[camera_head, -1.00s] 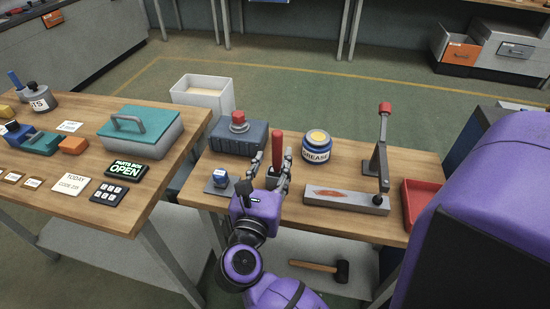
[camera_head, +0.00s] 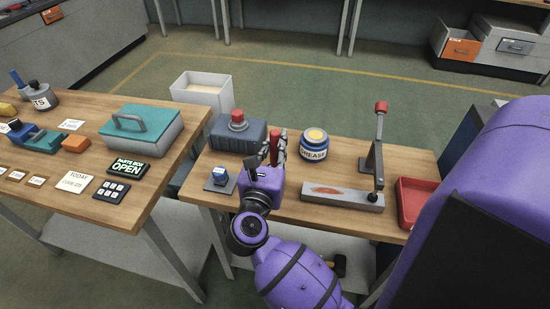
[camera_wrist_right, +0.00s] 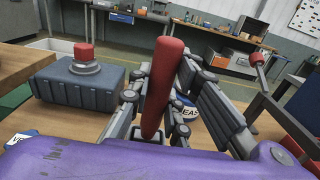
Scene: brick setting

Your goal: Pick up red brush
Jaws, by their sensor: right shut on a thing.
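The red brush stands upright, its red handle (camera_head: 281,141) showing at the fingers of my right gripper (camera_head: 272,150) near the middle of the bench. In the right wrist view the handle (camera_wrist_right: 161,88) rises, slightly tilted, between the grey fingers of my right gripper (camera_wrist_right: 155,112). The fingers are shut on it from both sides. The brush's lower end is hidden by the gripper, so I cannot tell if it touches the bench. My left gripper is not in view.
Left of the gripper is a grey-blue box with a red knob (camera_head: 238,137), with a small blue item (camera_head: 220,178) before it. A grease jar (camera_head: 314,146) stands close at right. Beyond are a lever tool (camera_head: 345,197) and a red tray (camera_head: 419,198).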

